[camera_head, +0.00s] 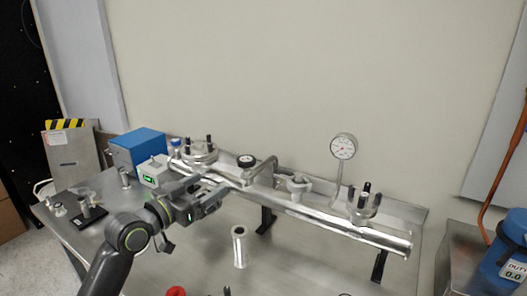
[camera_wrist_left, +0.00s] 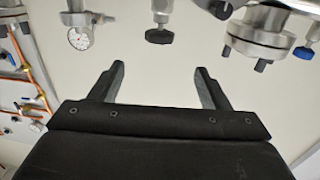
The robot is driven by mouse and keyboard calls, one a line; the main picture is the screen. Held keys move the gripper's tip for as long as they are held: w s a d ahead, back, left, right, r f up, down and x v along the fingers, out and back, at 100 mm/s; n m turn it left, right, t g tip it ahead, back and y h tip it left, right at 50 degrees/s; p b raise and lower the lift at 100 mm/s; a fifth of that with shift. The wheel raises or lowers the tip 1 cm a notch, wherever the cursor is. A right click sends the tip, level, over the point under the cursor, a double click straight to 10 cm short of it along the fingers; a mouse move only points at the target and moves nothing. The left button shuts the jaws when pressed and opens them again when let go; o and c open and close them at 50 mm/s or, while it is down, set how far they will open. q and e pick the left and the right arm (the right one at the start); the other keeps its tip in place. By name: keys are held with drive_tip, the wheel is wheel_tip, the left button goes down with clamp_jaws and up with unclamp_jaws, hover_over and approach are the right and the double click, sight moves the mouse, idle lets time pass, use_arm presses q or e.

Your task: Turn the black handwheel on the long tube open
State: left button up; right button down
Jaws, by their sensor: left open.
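The long tube (camera_head: 335,221) is a shiny metal pipe running along the back of the table. The black handwheel (camera_head: 246,160) is a small dark knob on top of it, left of the middle. It also shows in the left wrist view as a dark knob (camera_wrist_left: 159,36) on a metal stem, near the top edge. My left gripper (camera_head: 216,192) is open and empty, in front and to the left of the handwheel. In the left wrist view the handwheel lies beyond the open fingertips (camera_wrist_left: 159,72), roughly centred between them and apart from them. My right gripper is not in view.
A round gauge (camera_head: 343,147) and a flanged port (camera_head: 364,205) stand on the tube to the right. Another flanged port (camera_head: 199,151) is at the left, near a blue box (camera_head: 138,149). A metal cylinder (camera_head: 239,247) stands in front of the tube.

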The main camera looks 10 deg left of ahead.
use_arm(q)
approach(252, 157)
drive_tip(key=x, duration=0.4)
drive_tip(key=p+x, duration=0.1)
drive_tip(key=x, duration=0.3)
drive_tip(key=shift+w+a+f, duration=0.15)
drive_tip(key=shift+w+f, duration=0.05)
drive_tip(key=shift+w, duration=0.15)
drive_tip(key=shift+x, duration=0.8)
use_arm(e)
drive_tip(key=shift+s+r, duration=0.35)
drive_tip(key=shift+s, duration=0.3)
use_arm(q)
drive_tip(key=c, duration=1)
drive_tip(key=shift+o, duration=0.2)
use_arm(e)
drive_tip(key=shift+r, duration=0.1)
